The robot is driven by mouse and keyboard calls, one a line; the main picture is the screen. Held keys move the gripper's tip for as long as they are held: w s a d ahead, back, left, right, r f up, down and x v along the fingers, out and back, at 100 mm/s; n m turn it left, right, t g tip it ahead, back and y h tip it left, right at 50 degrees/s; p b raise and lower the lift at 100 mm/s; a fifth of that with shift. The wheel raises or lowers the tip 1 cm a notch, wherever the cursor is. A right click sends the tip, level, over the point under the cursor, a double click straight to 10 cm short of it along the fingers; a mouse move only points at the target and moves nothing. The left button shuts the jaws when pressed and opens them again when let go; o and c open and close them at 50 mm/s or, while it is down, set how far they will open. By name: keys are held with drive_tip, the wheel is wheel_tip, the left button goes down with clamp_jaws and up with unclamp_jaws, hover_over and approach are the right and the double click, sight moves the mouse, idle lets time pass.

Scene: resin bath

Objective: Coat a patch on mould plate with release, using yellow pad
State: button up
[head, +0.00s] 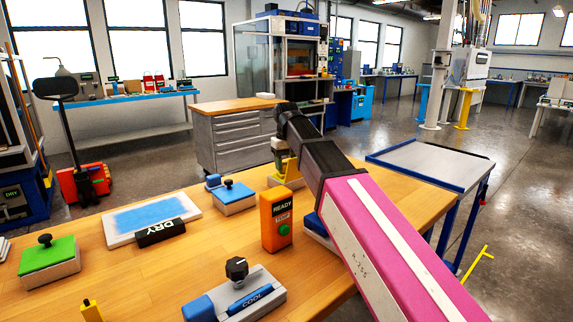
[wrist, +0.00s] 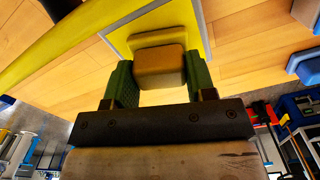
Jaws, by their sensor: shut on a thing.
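My gripper (wrist: 158,78) has its two green fingers closed on the tan block-shaped grip of the yellow pad (wrist: 121,45) in the wrist view. In the head view my gripper (head: 281,148) points down at the far edge of the wooden bench, and the yellow pad (head: 291,166) shows just below it. I cannot tell whether the pad touches what is under it. The mould plate (head: 114,232), a pale slab with a blue area on top, lies at left on the bench, apart from my gripper. A black DRY block (head: 160,232) stands at its front edge.
A green pad (head: 48,254) sits at left and a blue pad (head: 232,192) in the middle. An orange READY box (head: 276,222) and a COOL unit (head: 245,292) stand nearer. Bare bench (head: 190,262) lies between them. A grey-topped cart (head: 425,162) is right.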

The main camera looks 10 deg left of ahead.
sight(286, 163)
idle(0.4)
drive_tip(key=shift+r, duration=3.45)
